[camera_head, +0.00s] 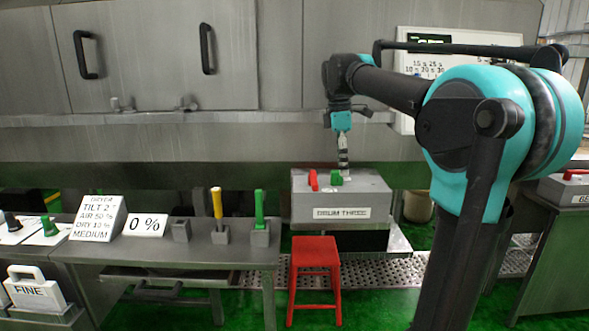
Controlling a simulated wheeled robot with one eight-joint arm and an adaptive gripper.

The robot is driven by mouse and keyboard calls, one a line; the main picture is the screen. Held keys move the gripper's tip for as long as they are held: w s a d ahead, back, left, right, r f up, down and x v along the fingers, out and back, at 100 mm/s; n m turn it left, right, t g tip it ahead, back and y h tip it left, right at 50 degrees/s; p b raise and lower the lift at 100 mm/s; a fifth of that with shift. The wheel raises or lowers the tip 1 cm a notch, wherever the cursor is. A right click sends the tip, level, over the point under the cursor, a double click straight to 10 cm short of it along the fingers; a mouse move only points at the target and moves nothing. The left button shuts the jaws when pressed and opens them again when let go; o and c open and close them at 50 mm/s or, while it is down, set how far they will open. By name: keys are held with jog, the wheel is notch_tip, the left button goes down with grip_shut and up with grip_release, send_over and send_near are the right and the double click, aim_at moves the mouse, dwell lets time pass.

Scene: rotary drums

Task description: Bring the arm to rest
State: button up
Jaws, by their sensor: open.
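My arm reaches from the right side over to the middle of the view, its teal and black links bent. My gripper (344,168) points down over the grey control box labelled "DRUM THREE" (342,201), right by its green button (336,179). The gripper is open with nothing seen in it. It is small here, and I cannot tell whether its tips touch the box top. A red handle (313,181) stands on the box to the left of the green button.
A red stool (315,270) stands in front of the box. A metal table (190,249) at left bears signs and yellow-handled (217,203) and green-handled (259,208) levers. A white display panel (455,42) is on the back wall. Another bench (551,254) stands at right.

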jog(key=s+d+f+m+t, duration=0.1)
jog(key=s+f+m, duration=0.4)
jog(key=f, duration=0.6)
jog(key=s+d+f+m+t, duration=0.1)
jog(key=s+d+f+m, duration=0.1)
jog(key=s+f+m, duration=0.4)
jog(key=s+d+f+m+t+y, duration=0.1)
jog(key=s+f+m, duration=0.5)
jog(key=f, duration=1.1)
jog(key=s+d+t, duration=0.1)
jog(key=s, duration=0.3)
jog(key=shift+s+f, duration=0.3)
jog(key=shift+s, duration=0.1)
jog(key=shift+d, duration=0.1)
